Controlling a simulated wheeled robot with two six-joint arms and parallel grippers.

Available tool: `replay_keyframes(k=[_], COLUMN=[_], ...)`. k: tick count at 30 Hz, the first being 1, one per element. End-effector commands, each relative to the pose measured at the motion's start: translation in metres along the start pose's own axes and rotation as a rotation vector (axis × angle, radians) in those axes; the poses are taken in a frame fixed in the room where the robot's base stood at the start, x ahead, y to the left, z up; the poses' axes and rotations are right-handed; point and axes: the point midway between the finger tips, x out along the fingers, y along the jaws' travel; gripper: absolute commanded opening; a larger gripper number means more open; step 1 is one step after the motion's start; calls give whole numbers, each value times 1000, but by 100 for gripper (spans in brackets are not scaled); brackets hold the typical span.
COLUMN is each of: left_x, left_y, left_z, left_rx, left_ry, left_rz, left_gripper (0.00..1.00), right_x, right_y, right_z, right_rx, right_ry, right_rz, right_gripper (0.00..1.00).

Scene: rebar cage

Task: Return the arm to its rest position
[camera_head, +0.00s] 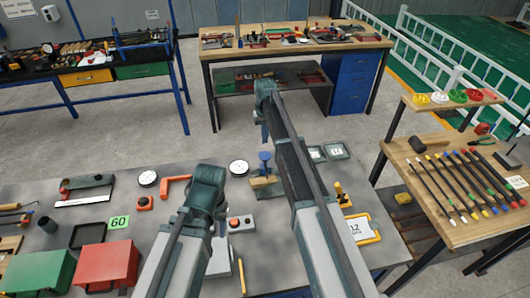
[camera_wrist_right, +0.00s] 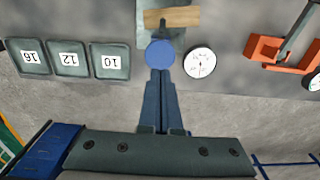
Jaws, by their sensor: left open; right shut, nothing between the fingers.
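My right arm reaches far out across the grey table, and its gripper (camera_head: 264,132) hangs below the arm's end in the head view. In the right wrist view the right gripper's fingers (camera_wrist_right: 160,76) are closed together and empty. Past their tips is a round blue knob (camera_wrist_right: 160,57) on a tool with a wooden base (camera_wrist_right: 172,17). The same blue-topped tool (camera_head: 265,160) shows in the head view; contact with the fingers cannot be told. My left arm is nearer, at the left, with its gripper (camera_head: 218,225) low over the table, open, partly hidden by its own links.
Beside the blue-topped tool are a white dial (camera_head: 239,167) and labelled trays (camera_head: 337,151). An orange clamp (camera_head: 175,190), red bin (camera_head: 108,265) and green bin (camera_head: 38,272) sit left. A rack of rods (camera_head: 470,185) is right.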

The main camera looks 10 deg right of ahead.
Motion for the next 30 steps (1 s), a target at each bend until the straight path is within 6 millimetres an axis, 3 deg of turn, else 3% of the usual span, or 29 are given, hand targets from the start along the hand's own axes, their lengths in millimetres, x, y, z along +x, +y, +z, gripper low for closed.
replay_keyframes(k=[7, 11, 14, 18, 24, 27, 30], left_x=[2, 11, 25, 46, 74, 84, 92], left_y=[0, 1, 2, 4, 7, 8, 8], left_z=[0, -1, -1, -3, -4, -5, -5], left_rx=[0, 1, 2, 4, 8, 10, 11], left_ry=[0, 0, 0, 0, 0, 0, 0], left_rz=[0, 0, 0, -1, -2, -2, -2], left_gripper=[50, 50, 50, 50, 50, 50, 50], right_x=[2, 11, 25, 46, 74, 84, 91], right_y=[-1, -14, -36, -66, -91, -96, -98], right_z=[2, 30, 76, 155, 264, 307, 338], right_rx=[-1, -23, -63, -134, -233, -275, -305], right_ry=[0, -4, -10, -19, -32, -36, -39], right_rz=[0, 6, 16, 38, 70, 82, 93], right_gripper=[0, 0, 0, 0, 0, 0, 0])
